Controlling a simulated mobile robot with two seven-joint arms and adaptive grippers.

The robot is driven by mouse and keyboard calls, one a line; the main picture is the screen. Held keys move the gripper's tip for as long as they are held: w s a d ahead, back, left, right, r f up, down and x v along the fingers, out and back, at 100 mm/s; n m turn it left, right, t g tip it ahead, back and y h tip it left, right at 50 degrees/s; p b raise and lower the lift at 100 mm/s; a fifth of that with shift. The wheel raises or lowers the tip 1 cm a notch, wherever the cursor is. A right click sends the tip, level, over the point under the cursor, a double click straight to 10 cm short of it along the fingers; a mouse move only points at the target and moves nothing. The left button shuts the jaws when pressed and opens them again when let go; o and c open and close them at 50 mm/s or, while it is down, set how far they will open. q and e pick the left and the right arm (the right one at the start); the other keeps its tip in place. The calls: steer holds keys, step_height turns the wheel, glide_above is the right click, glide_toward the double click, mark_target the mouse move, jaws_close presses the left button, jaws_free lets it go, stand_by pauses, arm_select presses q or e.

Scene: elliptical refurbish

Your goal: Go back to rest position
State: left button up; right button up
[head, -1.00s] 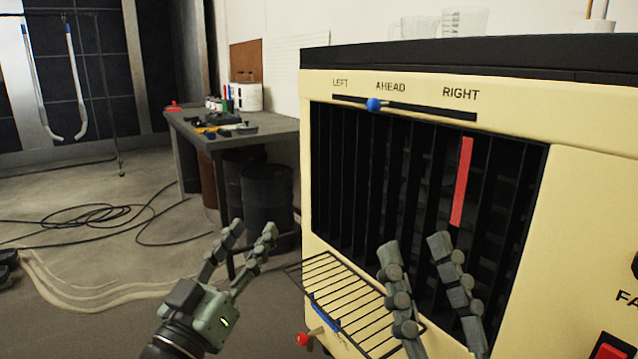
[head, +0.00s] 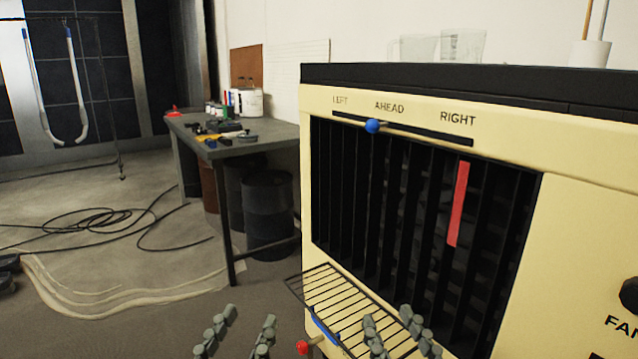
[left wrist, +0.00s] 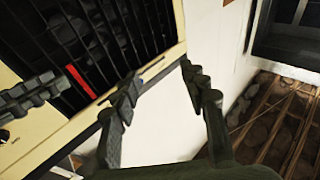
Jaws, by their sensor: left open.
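My left gripper (head: 238,335) is low in the head view, left of the cream heater unit (head: 590,210). Its two fingers are apart with nothing between them. It also shows in the left wrist view (left wrist: 165,90), open and empty in front of the unit's side. My right gripper (head: 397,325) is at the bottom of the head view, in front of the unit's lower grille. Its fingers are apart and nothing shows between them. One finger of it seems to enter the left wrist view from the left. The lower parts of both grippers are cut off by the frame.
The unit has a blue slider knob (head: 373,126) near AHEAD, a red strip (head: 458,204) on its louvres, a wire shelf (head: 330,292) and a red-tipped lever (head: 302,347). A cluttered workbench (head: 262,134) stands behind left. Cables (head: 90,217) lie on the floor.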

arm_select(q)
steer(key=s+a+f+g+y+p, duration=0.1)
steer(key=a+f+g+y+p, duration=0.25)
steer(key=f, duration=0.55)
steer(key=s+a+f+g+y+p, duration=0.1)
steer(key=s+a+f+g+p, duration=0.15)
steer(key=a+f+g, duration=0.55)
arm_select(e)
steer(key=s+d+f+g+h, duration=0.15)
steer(key=d+f+g, duration=0.3)
steer(key=f, duration=0.45)
steer(key=s+d+f+g+h, duration=0.1)
steer(key=d+f+g+h, duration=0.3)
steer(key=f, duration=0.6)
arm_select(q)
steer(key=s+a+f+n+g+y+p, duration=0.1)
steer(key=s+a+f+g, duration=0.4)
steer(key=s+f, duration=0.6)
steer(key=shift+s+a+n+y+p, duration=0.15)
steer(key=shift+s+n+y+p, duration=0.2)
steer(key=shift+y+p, duration=0.65)
arm_select(e)
steer(key=s+d+f+m+g+h, duration=0.1)
steer(key=s+d+f+g, duration=0.7)
steer(key=s, duration=0.4)
steer(key=shift+s+d+f+m, duration=0.15)
steer(key=shift+s+f+m, duration=0.15)
steer(key=shift+f+m, duration=0.15)
